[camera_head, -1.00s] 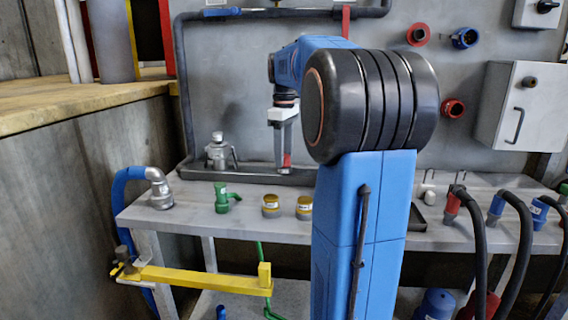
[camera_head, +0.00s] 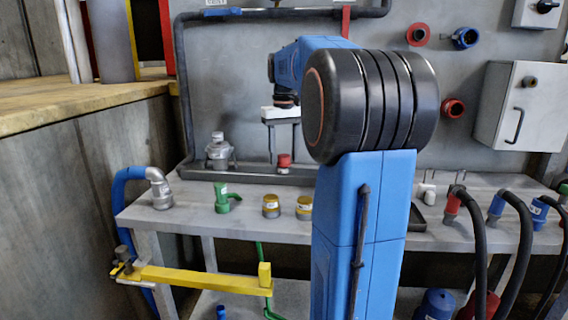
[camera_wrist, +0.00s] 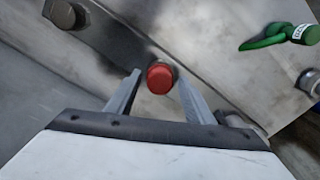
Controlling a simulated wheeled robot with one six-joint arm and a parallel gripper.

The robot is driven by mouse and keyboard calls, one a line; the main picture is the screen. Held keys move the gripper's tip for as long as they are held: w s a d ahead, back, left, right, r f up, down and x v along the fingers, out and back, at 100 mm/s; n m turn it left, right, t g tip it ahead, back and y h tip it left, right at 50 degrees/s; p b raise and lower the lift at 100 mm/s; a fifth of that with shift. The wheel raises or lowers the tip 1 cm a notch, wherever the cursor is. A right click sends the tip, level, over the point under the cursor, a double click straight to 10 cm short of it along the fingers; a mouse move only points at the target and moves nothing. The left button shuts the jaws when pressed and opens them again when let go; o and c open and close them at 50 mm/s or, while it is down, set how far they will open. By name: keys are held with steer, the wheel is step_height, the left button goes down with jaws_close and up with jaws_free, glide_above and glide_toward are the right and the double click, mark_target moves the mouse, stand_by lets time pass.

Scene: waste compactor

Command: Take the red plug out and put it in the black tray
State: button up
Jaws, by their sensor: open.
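In the wrist view the red cap (camera_wrist: 160,79) lies between the two fingertips (camera_wrist: 159,75), with gaps on both sides. The plug's base is mostly hidden there.
A silver fitting (camera_head: 218,152) stands left of the plug. A green fitting (camera_head: 226,198) and two yellow-capped fittings (camera_head: 271,206) are in front on the bench. Red (camera_head: 453,108) and blue (camera_head: 465,38) sockets are on the wall. Hoses hang at right.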

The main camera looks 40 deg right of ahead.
steer(key=shift+m, duration=2.7)
steer(key=c, duration=1.2)
steer(key=shift+o, duration=0.2)
steer(key=n, duration=0.5)
steer(key=n, duration=0.5)
steer(key=shift+n, duration=0.3)
